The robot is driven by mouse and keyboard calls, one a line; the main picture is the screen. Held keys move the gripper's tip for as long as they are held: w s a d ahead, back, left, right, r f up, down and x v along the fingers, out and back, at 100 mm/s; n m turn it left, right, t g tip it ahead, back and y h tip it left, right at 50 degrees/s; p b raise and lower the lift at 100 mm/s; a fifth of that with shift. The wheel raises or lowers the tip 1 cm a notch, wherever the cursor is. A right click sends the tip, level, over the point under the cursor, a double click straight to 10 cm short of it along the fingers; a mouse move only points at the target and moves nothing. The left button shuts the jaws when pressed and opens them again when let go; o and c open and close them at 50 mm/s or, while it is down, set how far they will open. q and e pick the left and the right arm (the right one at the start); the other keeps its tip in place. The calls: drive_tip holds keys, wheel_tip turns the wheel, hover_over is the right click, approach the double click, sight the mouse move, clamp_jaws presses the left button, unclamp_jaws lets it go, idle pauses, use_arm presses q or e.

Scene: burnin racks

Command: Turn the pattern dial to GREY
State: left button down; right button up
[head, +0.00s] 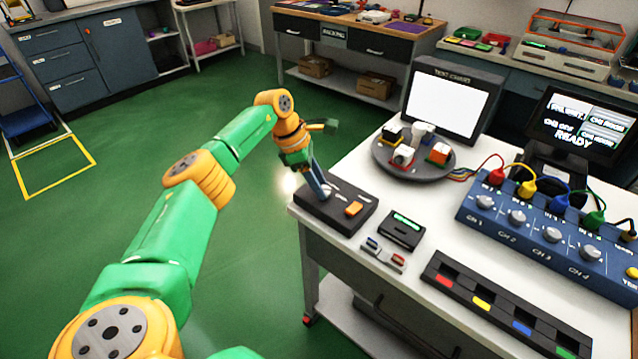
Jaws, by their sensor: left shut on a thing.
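A black control box (318,212) sits at the near-left corner of the white bench, with an orange rocker (354,208) and small white marks on top. My left gripper (322,190) reaches down onto the box's left part, its fingers shut on what appears to be the pattern dial. The dial is mostly hidden by the fingers, so its setting cannot be read. The TEST CHART screen (447,105) behind shows plain white. My right gripper is not in view.
A round grey turntable (388,160) with several blocks stands behind the box. A small black display unit (402,229), a blue channel panel (540,240) with coloured cables, a black slotted tray (455,270) and a READY monitor (582,125) crowd the bench. Green floor lies open to the left.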

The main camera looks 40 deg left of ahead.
use_arm(q)
drive_tip(key=shift+s+f, duration=0.1)
idle(0.4)
drive_tip(key=shift+c, duration=2.3)
unclamp_jaws()
drive_tip(key=v, duration=0.7)
